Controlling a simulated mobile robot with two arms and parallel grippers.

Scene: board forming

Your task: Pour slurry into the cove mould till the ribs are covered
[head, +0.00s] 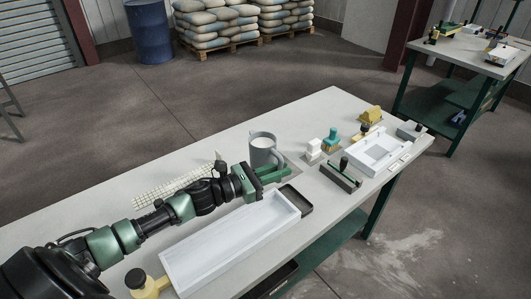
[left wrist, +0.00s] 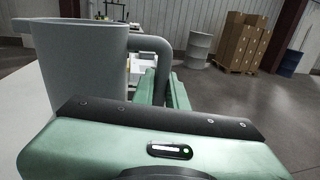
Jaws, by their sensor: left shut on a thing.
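The grey jug (head: 262,152) is upright near the middle of the table, with pale slurry (head: 262,142) showing inside its rim. My left gripper (head: 272,174) is shut on its handle; the fingers (left wrist: 164,88) close on the handle in the left wrist view, where the jug (left wrist: 85,65) fills the left side. The gripper hides the jug's base, so I cannot tell whether it touches the table. A long white open trough, which looks like the cove mould (head: 233,247), lies in front of the gripper. No ribs can be made out in it. My right gripper is out of view.
A black tray (head: 296,199) sits at the mould's right end. A white grid (head: 175,188) lies behind my left arm. A black-handled tool (head: 341,177), small blocks and a white frame (head: 362,164) stand to the right. A yellow tool (head: 146,287) is at the near left.

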